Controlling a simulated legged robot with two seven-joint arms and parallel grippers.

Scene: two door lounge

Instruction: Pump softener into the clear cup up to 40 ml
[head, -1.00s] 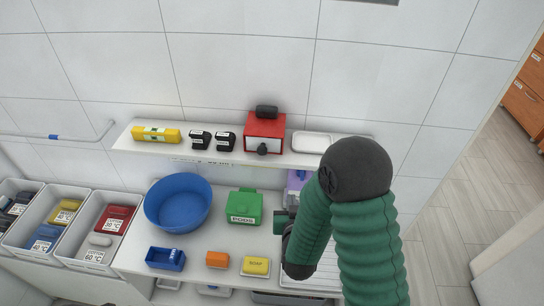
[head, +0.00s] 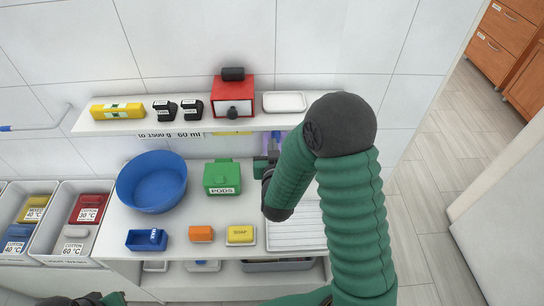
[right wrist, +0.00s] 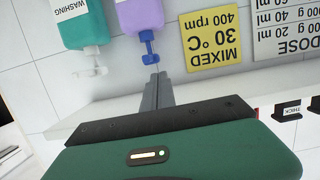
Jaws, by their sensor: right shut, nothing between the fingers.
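A purple pump bottle (right wrist: 140,16) with a blue pump head (right wrist: 149,48) hangs upside down in the right wrist view; no name on it shows. A teal pump bottle (right wrist: 79,23) marked WASHING is beside it. In the head view my right arm hides most of the purple bottle. My right gripper (right wrist: 157,92) is shut and empty, its fingertips close to the blue pump head; I cannot tell if they touch. It also shows in the head view (head: 262,167). A dark part of my left arm, likely its gripper (head: 88,299), shows at the bottom left. I see no clear cup.
A shelf (head: 140,126) holds a red box (head: 232,95), a yellow pack (head: 117,111) and a white tray (head: 284,102). The counter below has a blue basin (head: 152,181), a green PODS box (head: 222,178) and soap (head: 240,234). A dose sign (right wrist: 285,25) hangs on the wall.

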